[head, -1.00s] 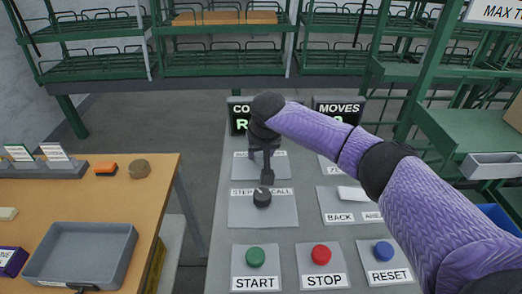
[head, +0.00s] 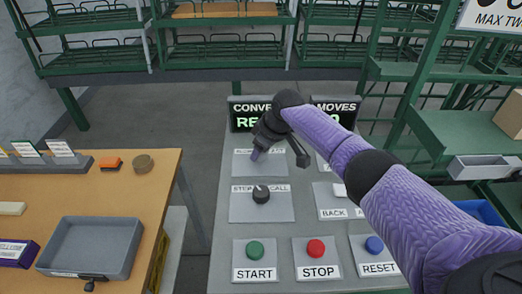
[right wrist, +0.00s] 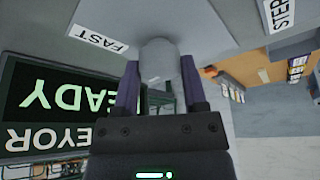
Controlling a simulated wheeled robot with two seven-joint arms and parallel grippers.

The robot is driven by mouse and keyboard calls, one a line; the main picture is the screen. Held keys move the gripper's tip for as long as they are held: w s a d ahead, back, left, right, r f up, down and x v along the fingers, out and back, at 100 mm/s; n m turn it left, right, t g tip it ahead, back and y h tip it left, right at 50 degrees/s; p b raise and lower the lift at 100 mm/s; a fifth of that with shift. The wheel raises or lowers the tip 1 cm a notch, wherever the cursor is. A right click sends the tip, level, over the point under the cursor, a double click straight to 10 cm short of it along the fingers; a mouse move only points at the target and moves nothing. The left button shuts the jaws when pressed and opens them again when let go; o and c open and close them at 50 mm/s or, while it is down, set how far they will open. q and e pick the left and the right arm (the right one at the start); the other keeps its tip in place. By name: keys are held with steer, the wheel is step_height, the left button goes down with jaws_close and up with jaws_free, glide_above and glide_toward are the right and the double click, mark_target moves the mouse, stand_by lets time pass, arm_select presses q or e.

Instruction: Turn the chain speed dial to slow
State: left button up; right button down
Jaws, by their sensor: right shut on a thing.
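The chain speed dial (right wrist: 158,62) is a pale grey round knob on a grey plate with a FAST label (right wrist: 98,39) in the right wrist view. My right gripper (right wrist: 160,85) has its two purple fingers on either side of the knob, shut on it. In the head view the right gripper (head: 257,152) is at the upper left plate (head: 247,165) of the panel and hides the dial. The SLOW label is not readable, and I cannot tell the dial's exact setting.
Below stands the black STEP/RECALL knob (head: 261,194). The START (head: 255,250), STOP (head: 316,248) and RESET (head: 374,245) buttons line the front. A display (head: 245,114) stands behind the dial. A grey tray (head: 130,245) sits on the wooden table at left.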

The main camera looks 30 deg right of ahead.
steer(key=n+b, duration=0.1)
steer(key=n+y+b, duration=0.1)
steer(key=n, duration=0.1)
steer(key=shift+f+g+b, duration=0.25)
steer(key=shift+g+b, duration=0.05)
steer(key=shift+b, duration=0.05)
steer(key=shift+r+n+g+y+b, duration=0.2)
steer(key=shift+n+g+y+b, duration=0.15)
steer(key=shift+n+b, duration=0.75)
steer(key=shift+c, duration=0.7)
jaws_free()
steer(key=p+v, duration=0.3)
steer(key=v, duration=0.7)
